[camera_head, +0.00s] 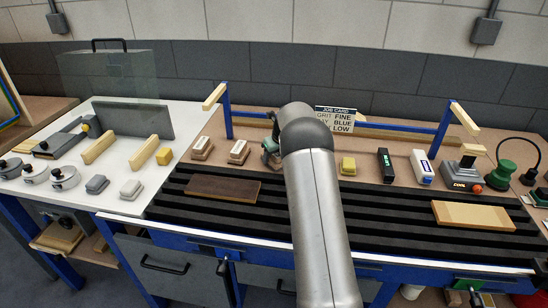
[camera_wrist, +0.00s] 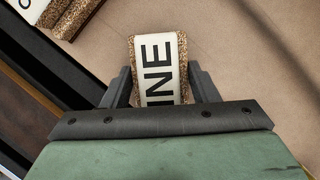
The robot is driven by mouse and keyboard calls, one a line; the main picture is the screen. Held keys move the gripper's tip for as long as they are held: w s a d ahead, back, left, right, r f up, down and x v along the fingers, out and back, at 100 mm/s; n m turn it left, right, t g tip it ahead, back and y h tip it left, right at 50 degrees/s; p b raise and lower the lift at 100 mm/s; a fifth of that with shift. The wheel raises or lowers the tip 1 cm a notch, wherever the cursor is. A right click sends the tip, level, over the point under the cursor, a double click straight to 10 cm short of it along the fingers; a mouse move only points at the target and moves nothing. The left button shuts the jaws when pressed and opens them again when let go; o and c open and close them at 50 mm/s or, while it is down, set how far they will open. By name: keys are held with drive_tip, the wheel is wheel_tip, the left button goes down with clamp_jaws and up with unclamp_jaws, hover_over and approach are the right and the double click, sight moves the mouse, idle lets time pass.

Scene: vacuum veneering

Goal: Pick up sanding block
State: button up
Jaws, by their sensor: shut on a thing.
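A sanding block (camera_wrist: 158,75) with cork-like speckled sides and a white label reading "INE" sits between the two dark fingers of my gripper (camera_wrist: 160,88) in the wrist view. The fingers are shut on its sides, and the first part of the label is covered. In the head view my gripper (camera_head: 271,158) is at the back of the bench, and my arm hides most of the held block. Two similar blocks with white labels, one (camera_head: 202,148) and another (camera_head: 238,152), stand to its left. I cannot tell whether the held block touches the bench.
A job card (camera_head: 335,120) reads FINE, BLUE, LOW. A yellow block (camera_head: 347,166), a black device (camera_head: 385,165) and a white device (camera_head: 421,167) stand to the right. A dark board (camera_head: 222,188) and a light board (camera_head: 473,215) lie on the black slats in front.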

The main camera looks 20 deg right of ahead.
wheel_tip(320, 180, up, 2)
drive_tip(key=shift+r, duration=0.15)
drive_tip(key=s+r, duration=0.1)
drive_tip(key=s+r+b, duration=0.1)
drive_tip(key=r, duration=0.1)
drive_tip(key=s+a+r+b, duration=0.1)
drive_tip(key=s+r, duration=0.1)
drive_tip(key=shift+s+r, duration=0.1)
drive_tip(key=shift+r, duration=0.15)
drive_tip(key=s+a+r+b, duration=0.2)
drive_tip(key=s+r, duration=0.2)
drive_tip(key=s, duration=0.5)
drive_tip(key=shift+s+r, duration=0.3)
drive_tip(key=shift+r, duration=0.05)
